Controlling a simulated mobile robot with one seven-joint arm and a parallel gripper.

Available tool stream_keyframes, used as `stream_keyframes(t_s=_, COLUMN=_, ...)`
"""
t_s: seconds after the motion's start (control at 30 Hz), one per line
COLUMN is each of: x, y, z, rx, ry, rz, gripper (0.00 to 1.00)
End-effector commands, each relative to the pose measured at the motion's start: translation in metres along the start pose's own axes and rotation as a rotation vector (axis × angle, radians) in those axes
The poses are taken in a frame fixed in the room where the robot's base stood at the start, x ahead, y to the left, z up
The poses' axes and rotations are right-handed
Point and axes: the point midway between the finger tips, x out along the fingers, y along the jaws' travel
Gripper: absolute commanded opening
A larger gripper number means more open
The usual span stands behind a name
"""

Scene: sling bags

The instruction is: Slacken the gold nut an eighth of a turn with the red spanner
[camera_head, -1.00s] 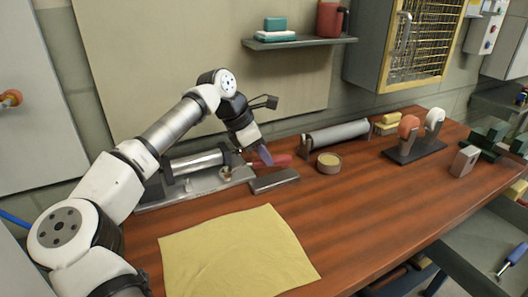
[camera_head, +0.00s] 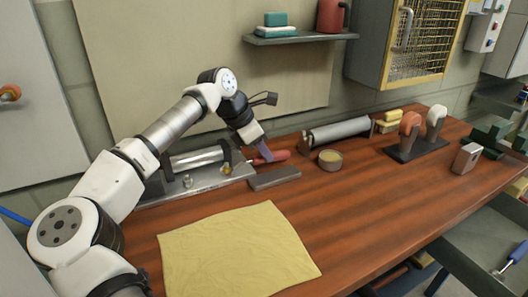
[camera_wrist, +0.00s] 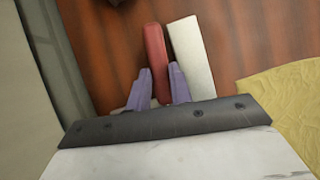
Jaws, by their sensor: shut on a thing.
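The red spanner (camera_head: 281,155) lies low over the bench at the right end of a metal fixture (camera_head: 205,183). Its handle points right in the head view and shows in the wrist view (camera_wrist: 153,50) between the two purple fingers. My gripper (camera_head: 265,153) is shut on this handle, also in the wrist view (camera_wrist: 159,84). The gold nut (camera_head: 227,168) sits on the fixture's right part, left of my gripper. The spanner's jaw is by the nut, but its fit there is too small to make out. The wrist view does not show the nut.
A grey block (camera_head: 275,178) lies just in front of the spanner handle. A round tin (camera_head: 330,160) and a grey roller (camera_head: 337,132) stand to the right. A yellow cloth (camera_head: 238,250) covers the front of the bench. The bench's middle right is clear.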

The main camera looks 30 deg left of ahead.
Motion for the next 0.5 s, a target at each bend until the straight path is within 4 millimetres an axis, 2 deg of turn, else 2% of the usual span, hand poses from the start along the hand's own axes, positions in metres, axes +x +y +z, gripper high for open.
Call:
stream_keyframes(t_s=0.27, x=-0.0003, y=0.0004, z=0.0003, rx=-0.004, ry=0.0, rz=0.002, gripper=0.0)
stream_keyframes(t_s=0.5, x=-0.0001, y=0.0088, z=-0.0007, rx=-0.08, ry=0.001, rz=0.046, gripper=0.0)
